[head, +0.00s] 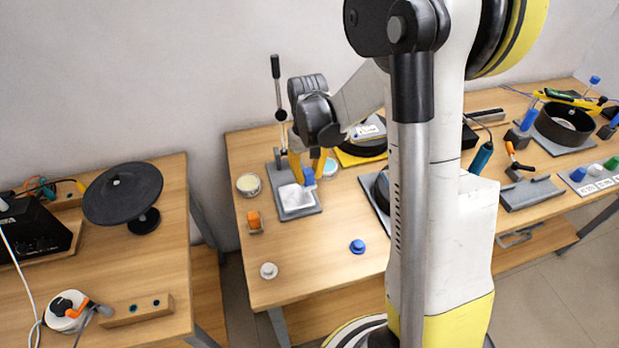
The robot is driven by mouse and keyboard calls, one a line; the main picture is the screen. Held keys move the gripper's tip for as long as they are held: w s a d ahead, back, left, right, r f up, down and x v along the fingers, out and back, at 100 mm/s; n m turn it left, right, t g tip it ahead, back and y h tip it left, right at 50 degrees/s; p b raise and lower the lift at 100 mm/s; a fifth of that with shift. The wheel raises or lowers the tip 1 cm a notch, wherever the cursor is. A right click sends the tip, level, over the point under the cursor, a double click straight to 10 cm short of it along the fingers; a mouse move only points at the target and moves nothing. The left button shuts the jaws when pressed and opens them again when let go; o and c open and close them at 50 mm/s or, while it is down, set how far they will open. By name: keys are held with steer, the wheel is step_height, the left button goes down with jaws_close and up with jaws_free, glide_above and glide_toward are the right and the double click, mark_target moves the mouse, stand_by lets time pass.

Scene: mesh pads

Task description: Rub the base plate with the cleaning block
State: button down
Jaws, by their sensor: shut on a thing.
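The base plate (302,213) is a grey plate on the middle table, with a white square area (296,198) on top. A lever with a black handle rises at its back. My gripper (308,177) has yellow fingers and is shut on a small blue block (308,180), which I take to be the cleaning block. The block is over the back right part of the white area. I cannot tell whether it touches the surface. The fingers partly hide the block and the back of the plate.
Round tins (249,184) stand left and right of the plate. An orange piece in a holder (255,222), a white knob (268,271) and a blue knob (357,246) are nearer the front. The table's front middle is mostly clear. My own arm column hides the table's right part.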

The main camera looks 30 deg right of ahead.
steer(key=shift+d+r+p, duration=0.1)
steer(key=shift+r+p, duration=1.25)
steer(key=shift+r, duration=0.95)
